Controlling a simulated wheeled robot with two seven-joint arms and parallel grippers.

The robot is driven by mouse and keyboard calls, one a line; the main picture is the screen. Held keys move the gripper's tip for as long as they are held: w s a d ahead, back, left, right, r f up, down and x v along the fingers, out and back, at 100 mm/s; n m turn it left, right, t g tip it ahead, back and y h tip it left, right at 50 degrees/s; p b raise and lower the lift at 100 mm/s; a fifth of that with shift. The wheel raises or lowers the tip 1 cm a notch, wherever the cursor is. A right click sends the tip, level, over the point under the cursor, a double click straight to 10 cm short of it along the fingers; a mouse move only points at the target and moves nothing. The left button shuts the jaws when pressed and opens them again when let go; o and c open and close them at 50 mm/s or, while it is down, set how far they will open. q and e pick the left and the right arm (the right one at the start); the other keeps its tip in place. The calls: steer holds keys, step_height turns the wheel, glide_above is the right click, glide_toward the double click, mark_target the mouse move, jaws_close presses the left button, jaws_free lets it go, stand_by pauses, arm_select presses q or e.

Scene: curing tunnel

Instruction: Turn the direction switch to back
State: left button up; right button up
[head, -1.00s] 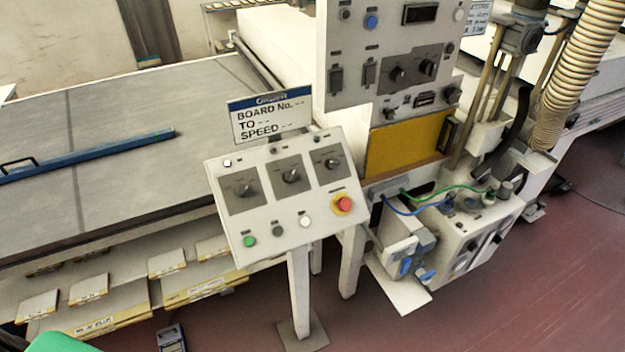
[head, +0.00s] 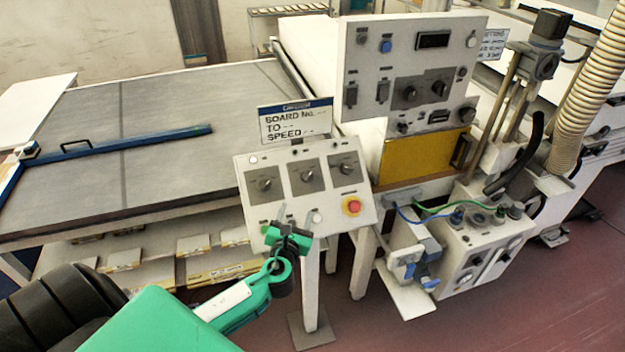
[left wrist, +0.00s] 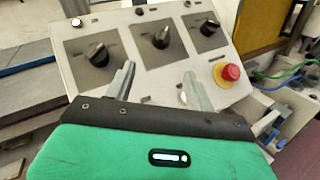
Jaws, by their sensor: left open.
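A tilted pedestal panel (head: 285,208) stands in the middle of the head view. It carries three dark rotary switches on grey plates: left (head: 265,184), middle (head: 307,175) and right (head: 346,168). I cannot read which one is the direction switch. They also show in the left wrist view as left (left wrist: 97,53), middle (left wrist: 160,38) and right (left wrist: 208,28). My left gripper (head: 296,214) is in front of the panel's lower part, open and empty. In the left wrist view its fingers (left wrist: 157,84) are apart below the middle switch.
A red emergency button (head: 352,206) sits at the panel's lower right. A sign (head: 296,122) stands behind its top edge. A taller control panel (head: 410,70) and a yellow door (head: 425,157) are behind right. A conveyor table (head: 150,150) is at left.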

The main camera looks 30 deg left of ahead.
mark_target(306, 180)
arm_select(q)
steer(key=shift+m, duration=0.7)
steer(key=p+x, duration=0.1)
steer(key=x, duration=0.3)
steer(key=p+x, duration=0.1)
steer(key=x, duration=0.3)
steer(key=r+p+x, duration=0.1)
steer(key=x, duration=0.3)
steer(key=shift+w+d+p, duration=0.15)
steer(key=shift+w+p, duration=0.15)
steer(key=shift+w, duration=0.15)
steer(key=shift+w+a+f, duration=0.1)
steer(key=shift+w+a, duration=0.15)
steer(key=shift+w, duration=0.45)
steer(key=c, duration=0.9)
steer(key=shift+f, duration=0.1)
steer(key=shift+c, duration=0.3)
